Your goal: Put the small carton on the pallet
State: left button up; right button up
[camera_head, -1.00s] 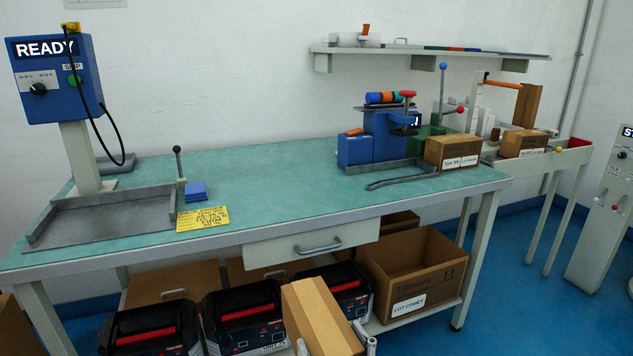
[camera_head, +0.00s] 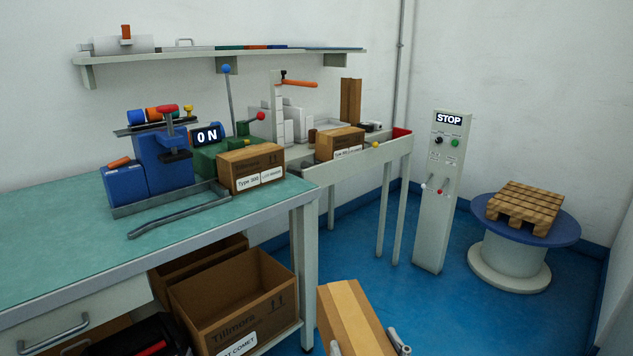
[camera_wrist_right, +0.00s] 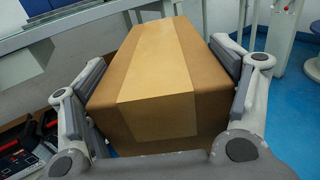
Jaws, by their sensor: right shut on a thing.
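A small brown carton (camera_head: 350,318) with a lighter tape band is at the bottom centre of the head view. My right gripper (camera_head: 369,344) is shut on it; the right wrist view shows the carton (camera_wrist_right: 160,75) between the two fingers, pads against its sides. The wooden pallet (camera_head: 524,205) lies flat on a round blue-topped stand at the right of the head view, apart from the carton and farther away. Its top is bare. My left gripper is not in view.
A control post (camera_head: 442,195) reading STOP stands between the side table (camera_head: 385,160) and the pallet's round stand (camera_head: 510,255). The green-topped workbench (camera_head: 60,240) fills the left, with an open box (camera_head: 235,305) below. Blue floor (camera_head: 400,290) is clear toward the stand.

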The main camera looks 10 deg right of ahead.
aim_at(508, 199)
jog(key=i+l+z, duration=0.1)
jog(key=i+l, duration=0.15)
jog(key=l, duration=0.2)
jog(key=i+l+z, duration=0.1)
jog(key=i+l, duration=0.2)
jog(key=l, duration=0.15)
jog(key=i+l+z, duration=0.15)
jog(key=l, duration=0.3)
jog(key=i+l, duration=0.5)
jog(key=l, duration=0.15)
jog(key=i+l, duration=0.5)
jog(key=l, duration=0.1)
